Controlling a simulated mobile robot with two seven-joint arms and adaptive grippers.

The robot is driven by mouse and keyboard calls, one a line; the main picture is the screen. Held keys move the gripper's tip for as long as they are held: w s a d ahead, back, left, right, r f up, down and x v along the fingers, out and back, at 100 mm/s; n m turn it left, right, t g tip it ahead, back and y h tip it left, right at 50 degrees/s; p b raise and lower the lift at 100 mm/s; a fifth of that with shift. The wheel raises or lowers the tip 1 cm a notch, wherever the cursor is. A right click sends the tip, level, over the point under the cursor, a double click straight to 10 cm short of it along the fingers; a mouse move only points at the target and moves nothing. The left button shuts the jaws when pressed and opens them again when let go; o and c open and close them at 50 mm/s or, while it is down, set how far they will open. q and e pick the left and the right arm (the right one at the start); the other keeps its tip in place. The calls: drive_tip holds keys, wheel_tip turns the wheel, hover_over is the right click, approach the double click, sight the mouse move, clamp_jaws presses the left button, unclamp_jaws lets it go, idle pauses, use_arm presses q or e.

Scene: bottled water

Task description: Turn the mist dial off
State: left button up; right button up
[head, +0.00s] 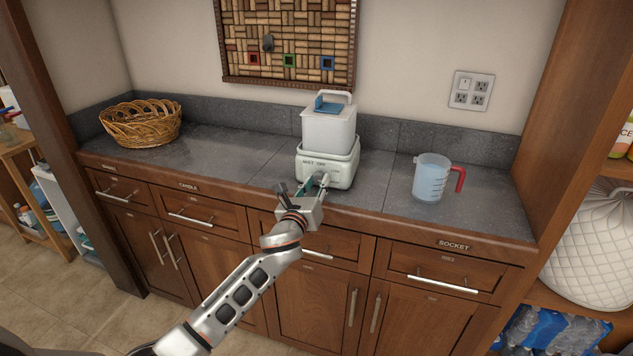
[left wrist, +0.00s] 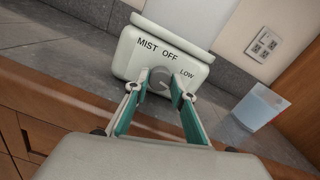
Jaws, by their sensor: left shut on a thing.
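The humidifier (head: 329,140) stands on the grey counter, with a white tank on a pale base. Its base also shows in the left wrist view (left wrist: 135,62), with the words MIST, OFF and LOW on its front. The round grey mist dial (left wrist: 160,79) sits below these words. My left gripper (head: 313,184) is at the front of the base. In the left wrist view its fingers (left wrist: 162,95) are shut on the dial, one on each side. The fingers hide parts of the dial, and I cannot tell its setting. My right gripper is not in view.
A measuring cup (head: 431,178) with a red handle and water stands right of the humidifier. A wicker basket (head: 141,123) sits at the left end. The counter (head: 225,150) between basket and humidifier is clear. A wooden cabinet side (head: 563,100) bounds the right.

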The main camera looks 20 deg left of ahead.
use_arm(q)
drive_tip(key=n, duration=0.3)
drive_tip(key=shift+n+p, duration=0.35)
drive_tip(key=shift+n, duration=0.05)
drive_tip(key=n, duration=0.3)
drive_tip(key=shift+n, duration=0.3)
drive_tip(key=n+p, duration=0.1)
drive_tip(key=n, duration=0.3)
drive_tip(key=shift+n, duration=0.3)
drive_tip(key=n+p, duration=0.1)
drive_tip(key=n, duration=0.2)
drive_tip(key=shift+n, duration=0.3)
drive_tip(key=shift+a+n, duration=0.1)
drive_tip(key=shift+n, duration=0.3)
drive_tip(key=n+p, duration=0.1)
drive_tip(key=n, duration=0.2)
drive_tip(key=shift+n, duration=0.6)
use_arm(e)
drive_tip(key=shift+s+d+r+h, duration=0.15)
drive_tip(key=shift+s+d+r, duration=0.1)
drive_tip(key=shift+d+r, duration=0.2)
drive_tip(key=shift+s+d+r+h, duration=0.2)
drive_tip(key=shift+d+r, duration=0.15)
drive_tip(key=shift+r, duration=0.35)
use_arm(q)
drive_tip(key=o, duration=1.1)
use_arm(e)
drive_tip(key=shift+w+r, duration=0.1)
